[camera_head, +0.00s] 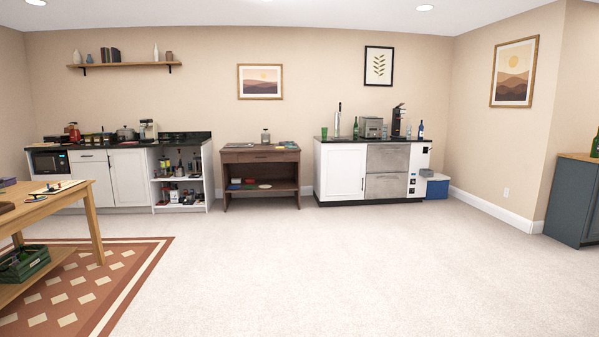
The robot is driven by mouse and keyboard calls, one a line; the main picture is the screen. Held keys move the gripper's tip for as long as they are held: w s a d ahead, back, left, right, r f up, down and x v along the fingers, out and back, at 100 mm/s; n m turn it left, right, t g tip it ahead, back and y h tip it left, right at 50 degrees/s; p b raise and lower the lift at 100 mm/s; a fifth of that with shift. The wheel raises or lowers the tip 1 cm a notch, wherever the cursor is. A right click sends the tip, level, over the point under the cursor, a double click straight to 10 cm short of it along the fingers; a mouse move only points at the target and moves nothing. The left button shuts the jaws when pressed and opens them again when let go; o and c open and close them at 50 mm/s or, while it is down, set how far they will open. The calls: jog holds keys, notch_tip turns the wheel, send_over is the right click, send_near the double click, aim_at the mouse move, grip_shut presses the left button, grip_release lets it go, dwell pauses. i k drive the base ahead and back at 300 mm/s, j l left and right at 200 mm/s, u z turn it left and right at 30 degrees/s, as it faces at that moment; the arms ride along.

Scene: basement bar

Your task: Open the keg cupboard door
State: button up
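A white bar unit (318,172) with a dark top stands against the back wall, right of centre. A tall metal tap stands on its top, which suggests the keg cupboard, but no label shows. Its left part has a white panelled door (342,170), which looks shut. A small handle seems to sit near the door's right edge, too small to be sure. Steel drawer fronts (387,158) fill the part to the right of the door. My gripper is not in view.
Open carpet (330,265) lies before the unit. A dark wooden side table (261,156) stands to its left, white cabinets (130,178) farther left. A wooden table (90,205) is at the left, a blue-grey cabinet (570,205) at the right, a blue cooler (437,188) beside the unit.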

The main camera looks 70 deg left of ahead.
aim_at(343, 165)
jog(key=u, duration=2.2)
jog(key=i+z, duration=0.1)
jog(key=i, duration=6.9)
jog(key=i+j+z, duration=0.15)
jog(key=i, duration=0.35)
jog(key=i+j+z, duration=0.2)
jog(key=i, duration=0.25)
jog(key=i+j+z, duration=0.15)
jog(key=i, duration=0.35)
jog(key=i+j+z, duration=0.2)
jog(key=i, duration=0.25)
